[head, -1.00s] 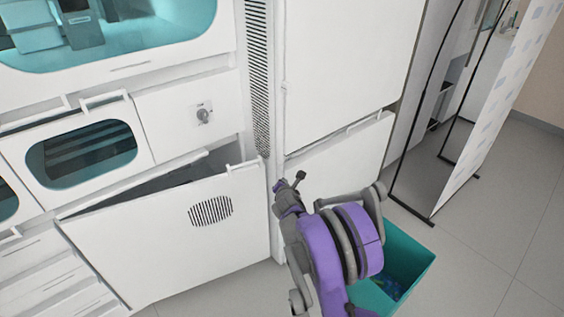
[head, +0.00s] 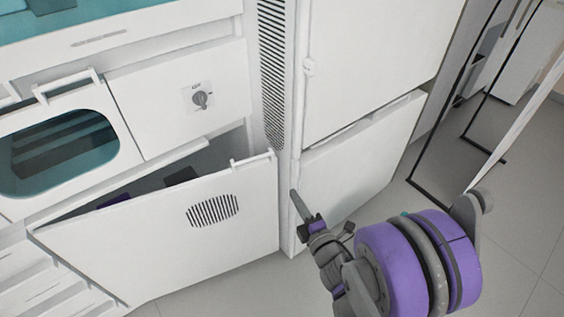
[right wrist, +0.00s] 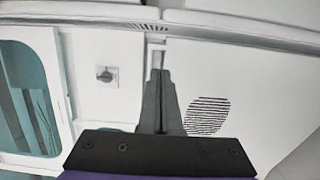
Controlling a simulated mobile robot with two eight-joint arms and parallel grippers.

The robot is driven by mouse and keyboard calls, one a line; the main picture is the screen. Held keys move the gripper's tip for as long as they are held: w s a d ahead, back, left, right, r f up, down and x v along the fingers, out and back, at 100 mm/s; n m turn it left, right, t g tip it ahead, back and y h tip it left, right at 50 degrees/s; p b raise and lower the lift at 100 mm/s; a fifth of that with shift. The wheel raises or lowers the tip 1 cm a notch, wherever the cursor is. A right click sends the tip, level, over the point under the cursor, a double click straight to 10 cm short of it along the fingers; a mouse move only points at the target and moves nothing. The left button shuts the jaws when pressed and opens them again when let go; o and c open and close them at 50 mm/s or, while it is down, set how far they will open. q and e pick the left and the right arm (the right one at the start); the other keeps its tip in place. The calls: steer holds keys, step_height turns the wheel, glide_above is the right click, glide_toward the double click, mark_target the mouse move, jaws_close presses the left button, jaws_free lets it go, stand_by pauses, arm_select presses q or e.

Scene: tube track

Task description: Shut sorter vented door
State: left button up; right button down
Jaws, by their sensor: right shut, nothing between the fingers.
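The sorter's vented door (head: 150,250) is a white panel with an oval striped vent (head: 212,210) and a small handle (head: 252,159) at its top right corner. It stands ajar, with a dark gap above its top edge that widens to the right. My right gripper (head: 296,197) is shut and empty, just right of the door's right edge; I cannot tell whether it touches. In the right wrist view the shut fingers (right wrist: 157,80) point up the picture, with the vented door (right wrist: 245,85) to their right. My left gripper is not in view.
Dark objects (head: 181,176) lie inside the opening. A panel with a rotary knob (head: 201,98) and a windowed door (head: 65,145) are above. A tall white cabinet (head: 365,70) stands right of the sorter. Open floor (head: 255,290) lies in front.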

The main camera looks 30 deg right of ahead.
mark_target(273, 160)
steer(key=w, duration=0.4)
steer(key=w+d, duration=0.1)
steer(key=w, duration=0.3)
steer(key=w+d, duration=0.1)
steer(key=w, duration=0.4)
steer(key=shift+b, duration=0.4)
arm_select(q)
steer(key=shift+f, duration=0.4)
